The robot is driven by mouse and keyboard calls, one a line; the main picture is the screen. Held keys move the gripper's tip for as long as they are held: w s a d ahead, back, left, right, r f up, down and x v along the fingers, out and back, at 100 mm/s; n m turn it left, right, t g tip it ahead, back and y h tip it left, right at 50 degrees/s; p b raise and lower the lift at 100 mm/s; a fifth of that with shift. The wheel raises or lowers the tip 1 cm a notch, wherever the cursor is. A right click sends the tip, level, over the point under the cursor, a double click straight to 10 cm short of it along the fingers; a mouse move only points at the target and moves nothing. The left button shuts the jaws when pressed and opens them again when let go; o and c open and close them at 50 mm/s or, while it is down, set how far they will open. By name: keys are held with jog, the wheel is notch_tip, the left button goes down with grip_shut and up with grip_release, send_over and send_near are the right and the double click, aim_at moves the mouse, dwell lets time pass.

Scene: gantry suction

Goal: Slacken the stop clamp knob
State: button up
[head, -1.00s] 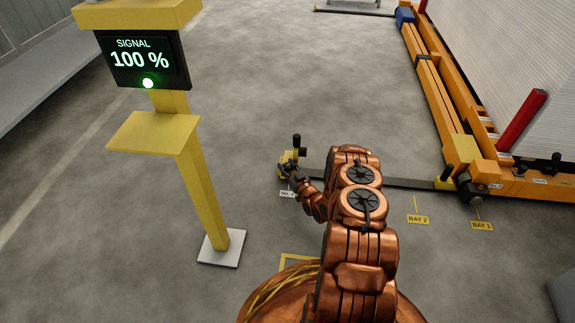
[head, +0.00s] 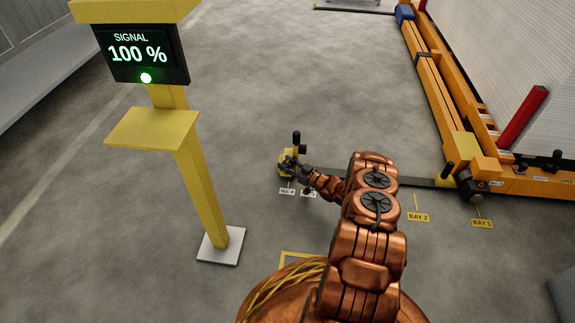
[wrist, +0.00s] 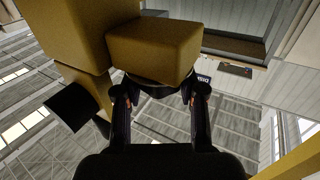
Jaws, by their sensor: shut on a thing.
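The stop clamp is a small yellow block (head: 285,169) with a black upright post (head: 297,138), standing on the floor rail in the head view. My gripper (head: 291,165) reaches it from the right and is very small there. In the wrist view the clamp's yellow blocks (wrist: 153,50) fill the upper left and middle. A black cylinder (wrist: 68,107) sticks out at left. My gripper (wrist: 160,92) has its two dark fingers on either side of a dark knob (wrist: 153,89) under the nearer yellow block, shut on it. Most of the knob is hidden.
The dark floor rail (head: 405,181) runs right to an orange gantry beam (head: 465,115). A yellow signal stand (head: 205,190) reading 100 % with a green lamp stands at left. Floor tags, including BAY 2 (head: 418,217), lie near the rail. The grey floor between is clear.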

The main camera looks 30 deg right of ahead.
jog(key=shift+a, duration=0.1)
jog(key=o, duration=1.2)
jog(key=shift+c, duration=0.2)
jog(key=v, duration=1.2)
jog(key=shift+r, duration=0.1)
